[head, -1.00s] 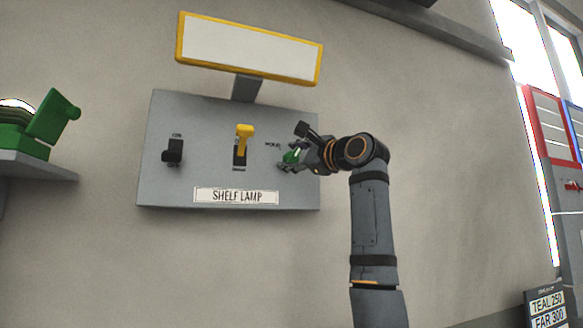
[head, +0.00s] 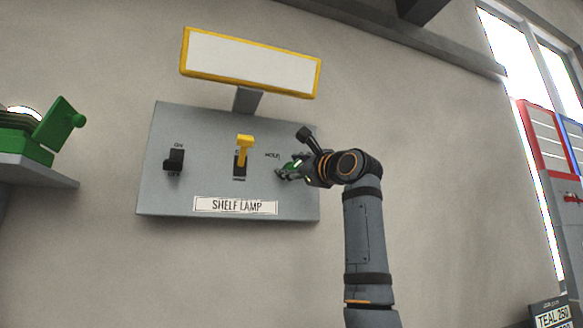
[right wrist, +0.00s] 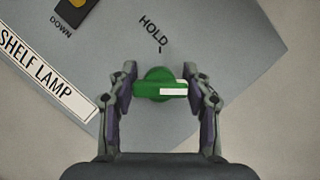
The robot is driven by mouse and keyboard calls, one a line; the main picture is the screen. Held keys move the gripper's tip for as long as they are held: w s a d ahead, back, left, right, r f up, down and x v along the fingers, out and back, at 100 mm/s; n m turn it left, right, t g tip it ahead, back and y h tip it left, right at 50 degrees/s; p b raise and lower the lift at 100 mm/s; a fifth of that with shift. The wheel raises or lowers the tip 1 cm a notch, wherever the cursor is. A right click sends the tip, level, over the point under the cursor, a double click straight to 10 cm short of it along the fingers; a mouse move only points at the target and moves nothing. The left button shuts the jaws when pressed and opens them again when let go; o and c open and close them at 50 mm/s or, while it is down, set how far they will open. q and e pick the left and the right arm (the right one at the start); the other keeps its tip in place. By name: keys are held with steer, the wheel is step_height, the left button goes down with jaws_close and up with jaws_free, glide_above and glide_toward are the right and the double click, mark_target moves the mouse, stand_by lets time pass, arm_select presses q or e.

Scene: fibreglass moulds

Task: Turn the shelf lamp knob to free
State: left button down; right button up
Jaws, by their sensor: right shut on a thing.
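The shelf lamp panel (head: 215,180) is a grey board on the wall with a "SHELF LAMP" label (head: 236,206). Its green knob (right wrist: 160,88) has a white mark on its bar and sits below the word "HOLD" in the right wrist view. The white mark points right in that view. In the head view the knob is mostly hidden by my right gripper (head: 290,171). In the right wrist view my right gripper (right wrist: 164,90) is shut on the knob, one finger at each end of the bar. My left gripper is not in view.
The panel also bears a black ON/OFF switch (head: 174,160) and a yellow lever (head: 243,150). A white lamp plate with a yellow frame (head: 250,63) stands above it. A green object (head: 58,125) sits on a shelf at the left. A red-framed board (head: 548,140) hangs at the right.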

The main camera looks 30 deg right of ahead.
steer(key=o, duration=0.7)
steer(key=shift+w+f, duration=0.1)
steer(key=shift+f, duration=0.1)
steer(key=o, duration=0.5)
steer(key=shift+r, duration=0.1)
steer(key=shift+s, duration=0.2)
steer(key=v, duration=1.2)
steer(key=shift+d, duration=0.1)
